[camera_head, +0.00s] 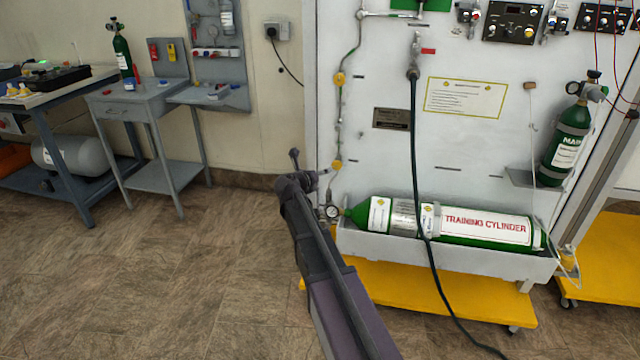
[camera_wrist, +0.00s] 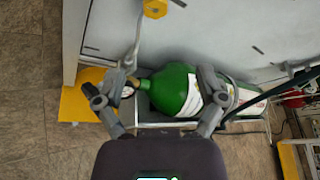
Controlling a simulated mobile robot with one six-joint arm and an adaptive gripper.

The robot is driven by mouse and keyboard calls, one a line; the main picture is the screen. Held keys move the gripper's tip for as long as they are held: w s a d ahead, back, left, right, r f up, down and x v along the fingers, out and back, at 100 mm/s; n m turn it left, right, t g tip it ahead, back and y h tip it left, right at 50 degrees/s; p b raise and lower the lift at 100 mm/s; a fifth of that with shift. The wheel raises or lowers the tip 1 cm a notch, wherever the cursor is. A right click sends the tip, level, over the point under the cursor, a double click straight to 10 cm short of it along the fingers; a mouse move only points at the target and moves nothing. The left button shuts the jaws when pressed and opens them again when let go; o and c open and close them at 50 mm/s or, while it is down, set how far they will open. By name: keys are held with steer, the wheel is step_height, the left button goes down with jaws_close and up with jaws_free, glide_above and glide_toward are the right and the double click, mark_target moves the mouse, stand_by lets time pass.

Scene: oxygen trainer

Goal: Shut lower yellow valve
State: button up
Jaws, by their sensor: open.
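The lower yellow valve (camera_head: 337,164) sits on the thin vertical pipe at the left edge of the white trainer panel. The upper yellow valve (camera_head: 339,79) is above it on the same pipe. In the wrist view, a yellow valve (camera_wrist: 155,8), apparently the lower one, is at the top edge, partly cut off. My gripper (camera_head: 308,165) is just left of the lower valve in the head view. In the wrist view my gripper (camera_wrist: 152,88) has its fingers spread with nothing held. The valve lies beyond the fingertips, and its handle position is too small to tell.
The green training cylinder (camera_head: 480,226) lies in a tray (camera_head: 450,260) below the pipe. A gauge (camera_head: 332,211) is by its neck. A dark hose (camera_head: 415,150) hangs down the panel. Yellow wheeled bases (camera_head: 430,295) stick out below. Open floor (camera_head: 200,270) lies left.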

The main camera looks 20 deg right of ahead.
steer(key=s+a+r+m+g+y+p, duration=0.2)
steer(key=s+m+p, duration=0.4)
steer(key=s+m, duration=0.1)
steer(key=s+a+r+m+g+y+p, duration=0.2)
steer(key=s+a+r+m+p, duration=0.1)
steer(key=s+m+p, duration=0.4)
steer(key=m, duration=0.3)
steer(key=shift+r+g, duration=0.15)
steer(key=shift+g, duration=0.25)
steer(key=shift+s+a, duration=0.1)
steer(key=s+a+f+m+g+y, duration=0.2)
steer(key=s+a+m+y, duration=0.1)
steer(key=s+a+m, duration=0.3)
steer(key=s+a+f+m+g+y, duration=0.2)
steer(key=s+a+m+y, duration=0.2)
steer(key=s+m, duration=0.6)
steer(key=shift+s+a+f+m, duration=0.3)
steer(key=shift+s+a, duration=0.3)
steer(key=shift+a, duration=0.3)
